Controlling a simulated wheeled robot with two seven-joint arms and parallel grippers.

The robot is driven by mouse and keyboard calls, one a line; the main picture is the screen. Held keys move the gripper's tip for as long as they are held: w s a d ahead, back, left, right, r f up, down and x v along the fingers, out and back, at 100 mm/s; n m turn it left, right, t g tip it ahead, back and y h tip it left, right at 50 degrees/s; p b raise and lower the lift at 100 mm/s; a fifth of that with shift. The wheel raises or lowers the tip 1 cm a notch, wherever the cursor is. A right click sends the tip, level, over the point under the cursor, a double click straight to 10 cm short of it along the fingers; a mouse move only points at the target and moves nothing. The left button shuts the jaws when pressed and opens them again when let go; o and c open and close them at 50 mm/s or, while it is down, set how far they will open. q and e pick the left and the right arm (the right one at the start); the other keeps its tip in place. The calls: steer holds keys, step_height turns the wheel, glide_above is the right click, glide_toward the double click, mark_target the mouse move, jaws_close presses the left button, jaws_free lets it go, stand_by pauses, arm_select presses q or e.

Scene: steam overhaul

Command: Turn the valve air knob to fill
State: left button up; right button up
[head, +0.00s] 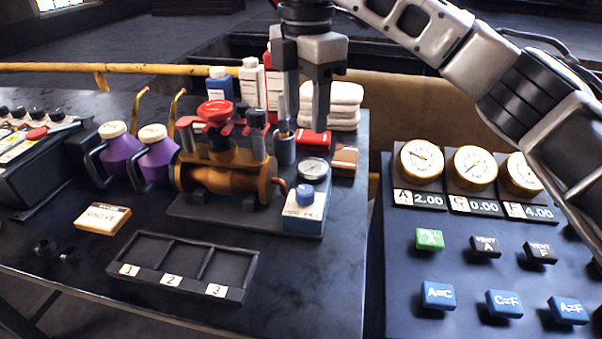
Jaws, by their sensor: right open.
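A blue knob (305,194) sits on top of a small blue-and-white box (302,216) at the right end of the valve stand. The box has a label on its front, too small to read surely. A round gauge (313,169) stands just behind the knob. The brass valve body (225,178) with a red handwheel (216,112) is left of the box. My right gripper (306,122) points down, open and empty, above and behind the knob and gauge, touching neither. My left gripper is not in view.
A three-slot tray (182,267) lies in front. Purple jugs (157,158) stand left, bottles (250,80) and folded white towels (331,103) behind. A panel with gauges (421,160) and buttons (438,296) is at right. Bare tabletop lies right of the tray.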

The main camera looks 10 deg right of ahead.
mark_target(306, 189)
steer(key=f, duration=0.7)
steer(key=f+b, duration=0.1)
steer(key=f, duration=0.6)
steer(key=shift+s+f, duration=0.2)
steer(key=shift+f, duration=0.2)
steer(key=shift+c, duration=0.2)
steer(key=c, duration=0.9)
